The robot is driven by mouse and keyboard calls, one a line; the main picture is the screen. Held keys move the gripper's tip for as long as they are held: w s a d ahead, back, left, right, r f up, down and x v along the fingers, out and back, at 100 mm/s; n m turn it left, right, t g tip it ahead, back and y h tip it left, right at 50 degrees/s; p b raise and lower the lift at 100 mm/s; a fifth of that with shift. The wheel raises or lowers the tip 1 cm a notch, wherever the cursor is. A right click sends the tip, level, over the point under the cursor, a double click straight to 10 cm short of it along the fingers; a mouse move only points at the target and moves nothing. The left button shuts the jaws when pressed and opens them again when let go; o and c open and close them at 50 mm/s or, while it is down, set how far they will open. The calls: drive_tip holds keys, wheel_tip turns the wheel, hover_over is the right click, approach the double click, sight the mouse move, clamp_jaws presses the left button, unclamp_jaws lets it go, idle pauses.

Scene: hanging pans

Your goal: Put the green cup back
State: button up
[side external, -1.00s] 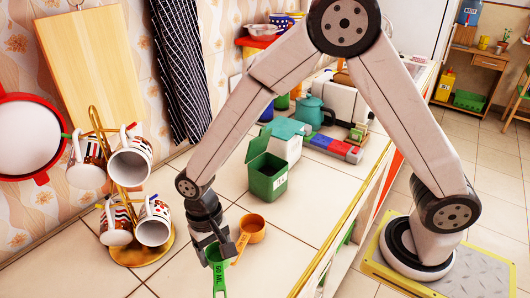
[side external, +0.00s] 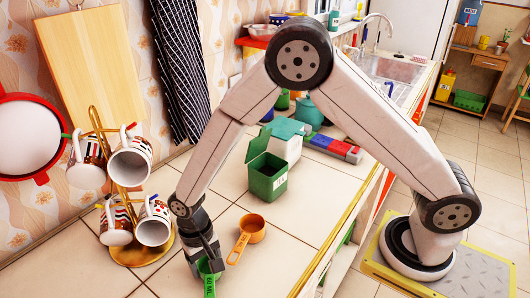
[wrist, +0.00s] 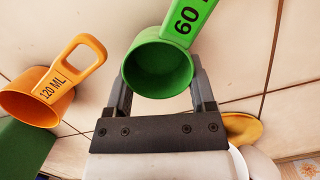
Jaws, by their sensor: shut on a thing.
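The green measuring cup (side external: 207,277), marked 60 ML, is held in my gripper (side external: 206,262) low over the tiled counter. In the wrist view the cup's bowl (wrist: 158,68) lies between the two fingers of my gripper (wrist: 162,88), and its handle points up and right. In the side view my gripper hides part of the bowl, and the handle points toward the camera. I cannot tell whether the cup touches the counter.
An orange measuring cup (side external: 252,228) lies to the right; it also shows in the wrist view (wrist: 42,98). An open green box (side external: 268,178) stands behind it. A gold mug stand (side external: 130,256) with several mugs is close on the left. The front counter is clear.

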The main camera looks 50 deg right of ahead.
drive_tip(key=shift+f, duration=0.3)
drive_tip(key=shift+f, duration=0.15)
drive_tip(key=o, duration=1.2)
drive_tip(key=r, duration=0.4)
drive_tip(key=w+r, duration=0.1)
drive_tip(key=r, duration=0.3)
drive_tip(key=w+r, duration=0.1)
drive_tip(key=r, duration=0.3)
drive_tip(key=shift+d+r, duration=0.1)
drive_tip(key=shift+d, duration=0.2)
drive_tip(key=s+d+n+t, duration=0.1)
drive_tip(key=s+d, duration=0.2)
drive_tip(key=d, duration=0.3)
drive_tip(key=s+d+r+t, duration=0.1)
drive_tip(key=s+d+t, duration=0.1)
drive_tip(key=s+d, duration=0.2)
drive_tip(key=s+d+n+t, duration=0.1)
drive_tip(key=s+d, duration=0.2)
drive_tip(key=d, duration=0.6)
drive_tip(key=shift+s+d+r+n+t+h, duration=0.15)
drive_tip(key=shift+d+r+n+t+h, duration=0.05)
drive_tip(key=shift+n+t+h, duration=0.1)
